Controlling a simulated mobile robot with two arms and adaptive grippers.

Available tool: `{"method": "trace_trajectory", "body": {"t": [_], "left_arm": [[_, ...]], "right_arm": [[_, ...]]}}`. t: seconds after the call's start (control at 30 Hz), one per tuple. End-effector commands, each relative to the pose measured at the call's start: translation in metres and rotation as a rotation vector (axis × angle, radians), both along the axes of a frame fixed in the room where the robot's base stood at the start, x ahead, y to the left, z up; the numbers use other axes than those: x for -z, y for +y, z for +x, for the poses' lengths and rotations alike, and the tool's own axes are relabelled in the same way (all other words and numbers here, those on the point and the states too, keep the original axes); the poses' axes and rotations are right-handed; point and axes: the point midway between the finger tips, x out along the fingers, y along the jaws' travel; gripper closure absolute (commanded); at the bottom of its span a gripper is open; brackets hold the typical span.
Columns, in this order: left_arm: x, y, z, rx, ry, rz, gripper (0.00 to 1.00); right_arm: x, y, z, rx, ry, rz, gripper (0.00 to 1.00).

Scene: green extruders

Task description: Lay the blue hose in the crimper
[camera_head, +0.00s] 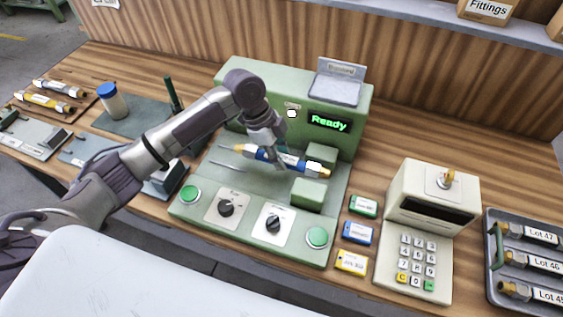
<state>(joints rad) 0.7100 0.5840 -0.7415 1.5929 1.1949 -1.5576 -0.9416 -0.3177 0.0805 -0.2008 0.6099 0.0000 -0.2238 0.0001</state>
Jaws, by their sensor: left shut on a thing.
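The blue hose (262,155), with brass ends and a white label, is held level in my left gripper (277,155). The gripper is shut on the hose, and its fingers partly hide the hose's middle. The crimper (228,93) is the green machine with a lit "Ready" display. The hose's right part is at the green jaw blocks (310,192) of the crimper; I cannot tell whether it touches them. The right gripper is not in view.
A keypad device (412,255) stands right of the crimper, with small colored boxes (357,232) between. A grey tray (492,290) of lot-labelled hoses lies far right. Silver and yellow hoses (42,102) lie on a brown board at far left, near a blue-capped jar (112,103).

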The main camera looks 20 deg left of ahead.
Motion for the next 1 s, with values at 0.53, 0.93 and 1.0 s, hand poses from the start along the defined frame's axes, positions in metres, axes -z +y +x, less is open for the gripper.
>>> {"method": "trace_trajectory", "body": {"t": [0.53, 0.93, 1.0], "left_arm": [[0.039, 0.0, 0.0, 0.0, -0.001, 0.0, 1.0], [0.039, 0.0, 0.0, 0.0, -0.001, 0.001, 0.45], [0.039, 0.0, 0.0, 0.0, -0.001, 0.001, 0.45]], "right_arm": [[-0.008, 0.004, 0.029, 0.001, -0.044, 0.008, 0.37], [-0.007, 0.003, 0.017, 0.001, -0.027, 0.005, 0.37], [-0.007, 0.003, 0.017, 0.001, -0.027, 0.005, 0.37]]}}
